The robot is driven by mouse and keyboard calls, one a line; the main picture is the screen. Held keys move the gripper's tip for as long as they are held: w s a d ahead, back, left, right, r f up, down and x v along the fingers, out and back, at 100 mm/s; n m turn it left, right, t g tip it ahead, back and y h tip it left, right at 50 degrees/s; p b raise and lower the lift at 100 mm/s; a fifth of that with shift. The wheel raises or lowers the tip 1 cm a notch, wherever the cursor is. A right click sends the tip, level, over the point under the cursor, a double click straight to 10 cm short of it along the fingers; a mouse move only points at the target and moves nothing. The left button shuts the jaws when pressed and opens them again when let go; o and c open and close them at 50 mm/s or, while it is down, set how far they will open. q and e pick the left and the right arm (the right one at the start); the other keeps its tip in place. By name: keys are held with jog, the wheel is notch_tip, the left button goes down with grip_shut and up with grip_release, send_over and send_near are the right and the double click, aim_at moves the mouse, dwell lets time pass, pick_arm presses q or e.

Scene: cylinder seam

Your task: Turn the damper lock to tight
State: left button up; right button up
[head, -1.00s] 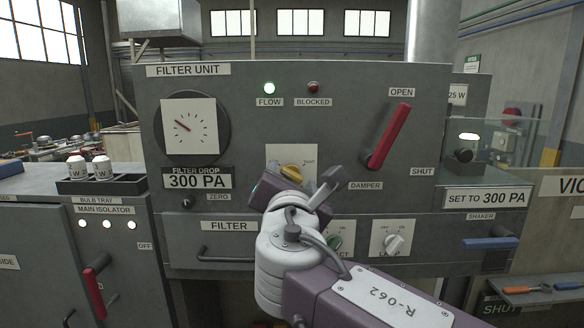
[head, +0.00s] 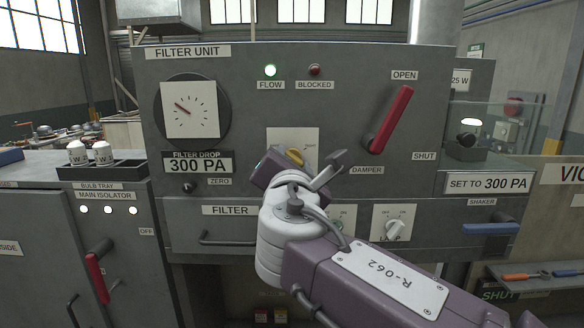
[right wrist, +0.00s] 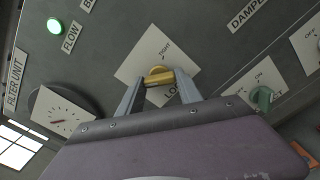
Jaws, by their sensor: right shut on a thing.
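The damper lock is a small yellow knob (head: 294,156) on a pale plate (head: 307,137) in the middle of the grey filter unit panel. In the right wrist view the yellow knob (right wrist: 158,77) sits between the fingers of my right gripper (right wrist: 160,82), which is shut on it. That view shows the word TIGHT on the plate (right wrist: 150,48) and part of a second word partly hidden by a finger. In the head view my right gripper (head: 297,172) covers the plate's lower part. My left gripper is not in view.
A red damper lever (head: 391,119) stands tilted to the right of the lock. Below are a lamp knob (head: 396,230) and a green knob (right wrist: 262,97). The FLOW light (head: 270,70) is lit green. The round gauge (head: 191,109) is at the left.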

jog(key=m+b, duration=1.1)
jog(key=m, duration=1.1)
jog(key=shift+m, duration=0.3)
dwell(0.3)
jog(key=o, duration=1.4)
jog(key=shift+r, duration=0.1)
